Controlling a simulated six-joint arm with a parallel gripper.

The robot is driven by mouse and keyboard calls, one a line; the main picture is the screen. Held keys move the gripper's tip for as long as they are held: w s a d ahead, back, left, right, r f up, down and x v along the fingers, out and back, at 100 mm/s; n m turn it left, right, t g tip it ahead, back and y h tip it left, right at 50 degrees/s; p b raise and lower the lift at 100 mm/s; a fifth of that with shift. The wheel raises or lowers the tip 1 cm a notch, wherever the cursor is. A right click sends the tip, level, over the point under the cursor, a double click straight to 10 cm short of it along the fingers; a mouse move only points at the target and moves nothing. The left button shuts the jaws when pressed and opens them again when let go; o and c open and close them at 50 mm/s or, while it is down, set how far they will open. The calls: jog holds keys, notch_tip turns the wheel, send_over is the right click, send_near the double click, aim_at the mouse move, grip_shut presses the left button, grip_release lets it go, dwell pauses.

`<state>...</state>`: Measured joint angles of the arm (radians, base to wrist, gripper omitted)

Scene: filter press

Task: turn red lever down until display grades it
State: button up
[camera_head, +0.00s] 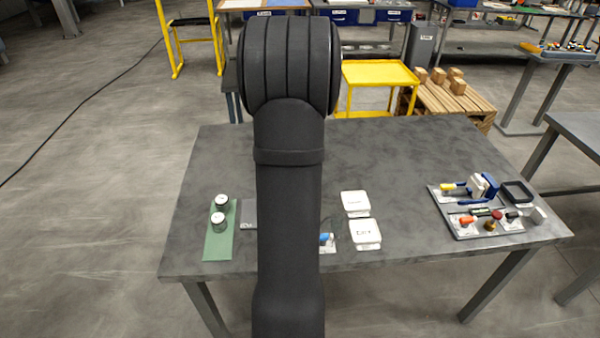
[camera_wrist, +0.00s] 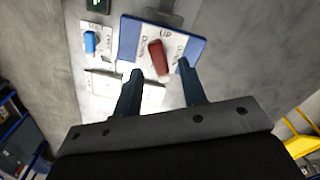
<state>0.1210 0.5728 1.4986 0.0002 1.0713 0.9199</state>
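The red lever (camera_wrist: 158,57) stands on a white plate with a blue frame (camera_wrist: 128,40) in the wrist view, its free end tilted slightly to the right. A dark green box (camera_wrist: 98,5), possibly a display, is cut off at the top; no reading shows. In the head view my arm hides the red lever and gripper.
A blue lever (camera_wrist: 90,42) on a white plate is left of the red one; it also shows in the head view (camera_head: 326,238).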

jog(key=shift+f, duration=0.95)
jog(key=shift+c, duration=0.2)
grip_shut()
jog(key=shift+n, duration=0.3)
jog(key=n, duration=1.1)
jog(key=shift+n, duration=0.3)
